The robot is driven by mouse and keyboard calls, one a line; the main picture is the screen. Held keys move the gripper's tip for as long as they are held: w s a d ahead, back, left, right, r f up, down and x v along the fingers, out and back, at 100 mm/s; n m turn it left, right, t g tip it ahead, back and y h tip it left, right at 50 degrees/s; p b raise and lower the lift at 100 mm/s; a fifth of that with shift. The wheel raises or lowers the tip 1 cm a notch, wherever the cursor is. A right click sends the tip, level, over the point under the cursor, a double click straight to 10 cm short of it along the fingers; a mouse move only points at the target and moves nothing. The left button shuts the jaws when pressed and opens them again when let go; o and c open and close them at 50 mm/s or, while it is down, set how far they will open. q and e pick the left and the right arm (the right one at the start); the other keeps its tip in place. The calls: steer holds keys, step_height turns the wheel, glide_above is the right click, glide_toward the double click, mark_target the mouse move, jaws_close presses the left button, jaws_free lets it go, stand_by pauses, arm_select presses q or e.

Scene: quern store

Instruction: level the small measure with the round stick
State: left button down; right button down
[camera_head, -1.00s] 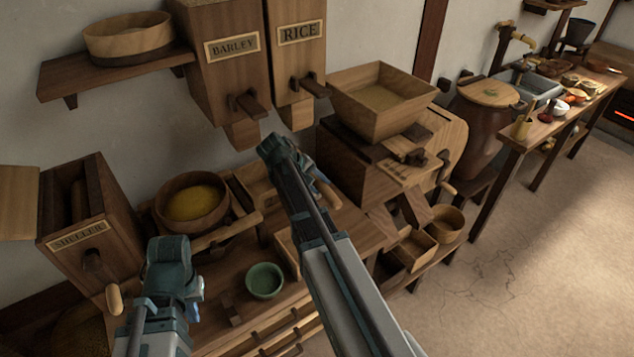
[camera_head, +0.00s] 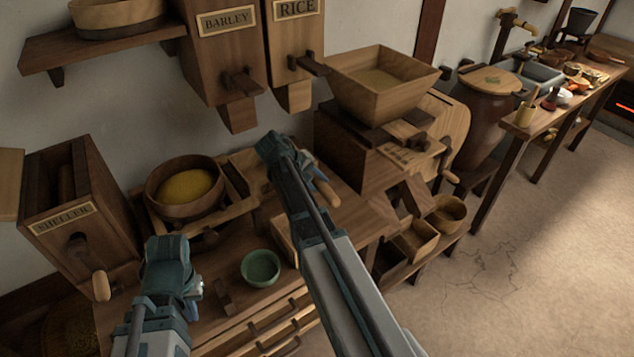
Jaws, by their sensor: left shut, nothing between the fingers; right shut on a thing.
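My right gripper (camera_head: 308,166) is mostly hidden behind its own wrist, above the bench. It is shut on a pale round stick (camera_head: 325,191), whose end shows just right of the wrist. I cannot pick out the small measure for sure. A pale wooden box (camera_head: 283,242) on the bench is partly covered by my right arm. Another pale wooden edge (camera_head: 243,165) shows left of the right wrist. My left gripper (camera_head: 197,303) is low at the left, over the bench front, shut and empty, its fingers mostly hidden by the wrist.
A green bowl (camera_head: 261,267) stands between my arms. A round tub of yellow grain (camera_head: 186,187) stands behind the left arm, next to the sheller (camera_head: 75,215). The mill with its hopper (camera_head: 382,88) stands at the right. Barley (camera_head: 226,60) and rice (camera_head: 293,50) bins hang above.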

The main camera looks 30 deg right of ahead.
arm_select(q)
steer(key=shift+f, duration=0.55)
arm_select(e)
steer(key=shift+f, duration=0.5)
steer(key=shift+d, duration=0.1)
steer(key=shift+d, duration=1.2)
steer(key=shift+d, duration=0.15)
steer(key=shift+d, duration=0.95)
arm_select(q)
steer(key=shift+r, duration=0.1)
steer(key=shift+r+p, duration=0.6)
steer(key=shift+r, duration=0.15)
arm_select(e)
steer(key=shift+v, duration=1.05)
arm_select(q)
steer(key=shift+r, duration=0.1)
